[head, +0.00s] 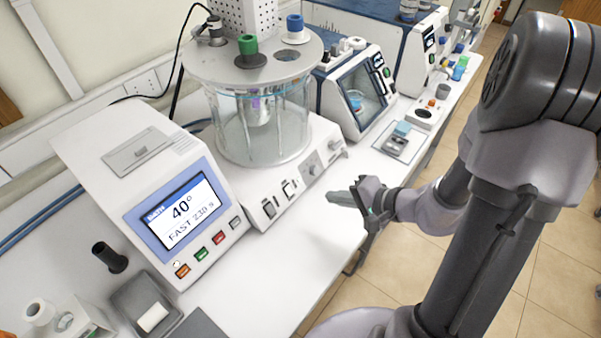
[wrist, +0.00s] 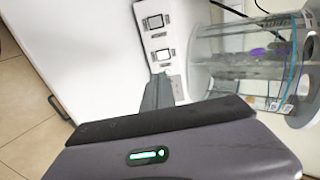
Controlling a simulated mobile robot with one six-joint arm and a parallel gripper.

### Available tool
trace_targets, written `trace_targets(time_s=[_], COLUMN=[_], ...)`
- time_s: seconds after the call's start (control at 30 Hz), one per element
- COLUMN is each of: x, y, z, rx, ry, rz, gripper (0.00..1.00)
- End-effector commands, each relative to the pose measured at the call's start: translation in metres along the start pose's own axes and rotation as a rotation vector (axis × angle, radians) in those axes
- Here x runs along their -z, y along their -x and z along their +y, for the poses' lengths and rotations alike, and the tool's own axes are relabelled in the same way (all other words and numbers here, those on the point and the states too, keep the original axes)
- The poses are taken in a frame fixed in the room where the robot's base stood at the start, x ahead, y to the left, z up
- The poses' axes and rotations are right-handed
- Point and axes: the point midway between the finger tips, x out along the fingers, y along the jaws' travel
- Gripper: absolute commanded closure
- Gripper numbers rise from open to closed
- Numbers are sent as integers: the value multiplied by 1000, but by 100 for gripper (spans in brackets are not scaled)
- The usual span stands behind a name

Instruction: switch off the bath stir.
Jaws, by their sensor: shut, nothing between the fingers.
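The bath is a clear glass cylinder (head: 262,125) under a round grey lid, standing on a white base (head: 300,165). The base front carries dark rocker switches, one at the left end (head: 269,208) and another beside it (head: 289,189), with small knobs further right. I cannot read which one is the stir switch. My gripper (head: 340,198) is shut and empty, in front of the base and apart from it in the head view. In the wrist view the shut fingers (wrist: 158,92) point toward the panel, just below a rocker switch (wrist: 163,55); another switch (wrist: 154,22) is above. Contact cannot be told.
A white controller (head: 180,215) with a lit screen stands left of the bath. A blue-and-white instrument (head: 358,95) stands behind to the right. A small tray (head: 145,305) and black cup (head: 110,257) are front left. The bench top (head: 300,250) before the bath is clear.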

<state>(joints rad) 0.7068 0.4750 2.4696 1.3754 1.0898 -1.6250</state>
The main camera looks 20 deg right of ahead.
Motion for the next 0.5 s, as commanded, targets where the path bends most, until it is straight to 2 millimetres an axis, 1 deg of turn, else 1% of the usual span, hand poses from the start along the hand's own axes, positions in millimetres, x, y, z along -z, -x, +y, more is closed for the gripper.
trace_targets(time_s=[0.17, 0.27, 0.37, 0.5], x=[0, -1, -1, -2], y=[0, -4, -19, -49], z=[0, 0, 0, 1], rx=[0, 0, 0, -1], ry=[2, 2, 3, 4], rz=[-1, -3, -5, -7], gripper=[100, 100, 100, 100])
